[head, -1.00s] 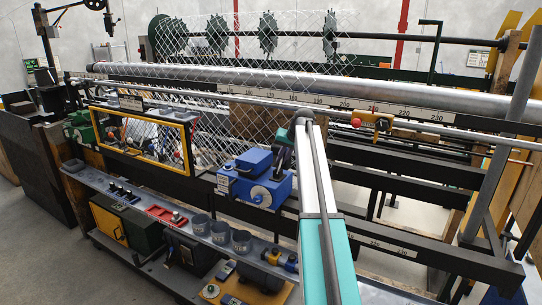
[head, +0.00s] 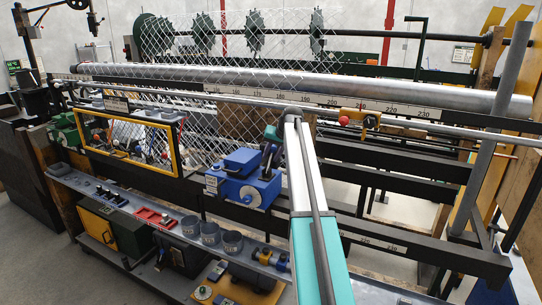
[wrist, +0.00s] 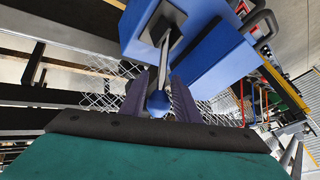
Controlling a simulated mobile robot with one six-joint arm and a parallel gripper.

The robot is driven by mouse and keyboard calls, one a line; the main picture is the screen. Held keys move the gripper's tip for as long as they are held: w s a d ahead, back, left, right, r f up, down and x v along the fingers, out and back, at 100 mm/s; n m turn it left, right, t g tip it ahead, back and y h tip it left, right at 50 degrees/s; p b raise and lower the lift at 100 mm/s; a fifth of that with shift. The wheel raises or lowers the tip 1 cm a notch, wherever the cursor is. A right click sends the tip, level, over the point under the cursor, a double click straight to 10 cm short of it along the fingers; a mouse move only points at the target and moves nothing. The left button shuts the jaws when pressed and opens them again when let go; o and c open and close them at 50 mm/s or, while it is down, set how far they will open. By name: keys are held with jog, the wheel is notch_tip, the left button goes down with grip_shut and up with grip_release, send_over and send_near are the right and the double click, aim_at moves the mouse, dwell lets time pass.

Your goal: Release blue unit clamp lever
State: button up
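The blue unit (head: 243,185) is a boxy blue housing with a round grey face, fixed to the black rail of the weaving machine. In the wrist view its blue body (wrist: 215,55) fills the upper middle. A grey clamp lever (wrist: 164,52) comes from the housing toward me and ends at a blue ball knob (wrist: 157,104). My gripper (wrist: 159,84) has its two dark purple fingers on either side of the knob. Whether they press on it is unclear. In the head view my gripper (head: 270,148) is at the unit's upper right, with its fingertips partly hidden.
A long steel roller (head: 300,84) and a numbered scale rail (head: 390,108) run behind the unit. Chain-link mesh (head: 200,130) hangs behind it. A yellow-framed window (head: 130,140) is to the left. Grey cups (head: 210,233) and a red tray (head: 155,217) stand on the shelf below.

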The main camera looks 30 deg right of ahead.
jog(key=shift+s+r, duration=0.1)
jog(key=shift+s, duration=0.05)
jog(key=b+v, duration=0.5)
jog(key=v, duration=0.8)
jog(key=shift+r, duration=0.3)
jog(key=shift+s+f, duration=0.1)
